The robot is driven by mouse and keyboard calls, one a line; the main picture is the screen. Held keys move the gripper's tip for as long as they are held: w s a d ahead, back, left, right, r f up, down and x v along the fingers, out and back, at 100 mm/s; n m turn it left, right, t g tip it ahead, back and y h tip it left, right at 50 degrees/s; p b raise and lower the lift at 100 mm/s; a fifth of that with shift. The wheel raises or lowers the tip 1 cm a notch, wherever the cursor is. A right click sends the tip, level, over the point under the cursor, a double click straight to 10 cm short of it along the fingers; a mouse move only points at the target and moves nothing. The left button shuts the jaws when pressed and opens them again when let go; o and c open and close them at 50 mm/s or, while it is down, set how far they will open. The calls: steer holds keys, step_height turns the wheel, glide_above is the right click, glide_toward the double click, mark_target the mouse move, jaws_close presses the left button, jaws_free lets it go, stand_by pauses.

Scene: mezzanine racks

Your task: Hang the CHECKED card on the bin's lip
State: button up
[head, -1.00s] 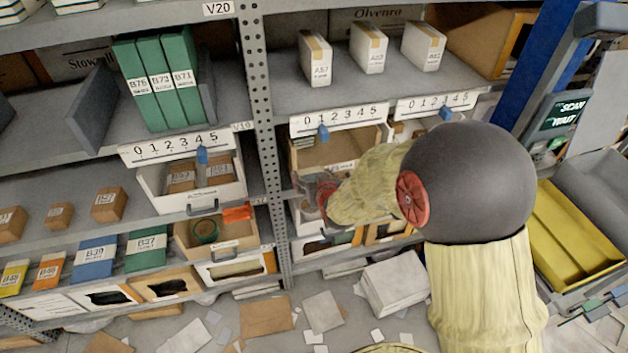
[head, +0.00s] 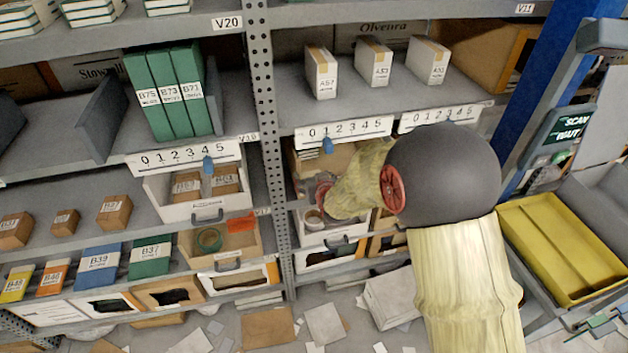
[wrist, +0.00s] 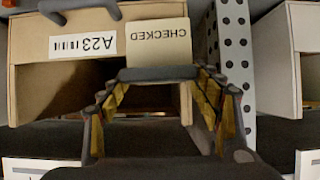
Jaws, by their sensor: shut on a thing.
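The CHECKED card (wrist: 158,40) is a cream card with its word upside down in the wrist view. It is at the tips of my gripper (wrist: 160,74), which is shut on its edge. The card overlaps the front panel of a light tan bin (wrist: 30,52) beside the A23 label (wrist: 82,44), near the lip. I cannot tell whether the card touches the lip. In the head view, my gripper (head: 316,192) is in front of the bins right of the perforated post, and my arm hides much of it. The card cannot be made out there.
The perforated post (wrist: 232,60) stands close beside the bin in the wrist view, with another bin (wrist: 300,60) beyond it. In the head view, a yellow tray (head: 565,250) lies at right. Loose cards and boxes (head: 268,327) litter the floor below the racks.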

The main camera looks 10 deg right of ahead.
steer(key=shift+w+r, duration=0.3)
steer(key=shift+w, duration=0.15)
steer(key=shift+c, duration=0.6)
steer(key=shift+s+f+b, duration=0.15)
steer(key=shift+f+b, duration=0.65)
steer(key=shift+f, duration=0.35)
steer(key=shift+f+b, duration=0.75)
steer(key=shift+f, duration=0.25)
steer(key=shift+c, duration=0.2)
steer(key=o, duration=1.5)
steer(key=shift+d+r, duration=0.1)
steer(key=shift+r, duration=0.15)
steer(key=shift+o, duration=1)
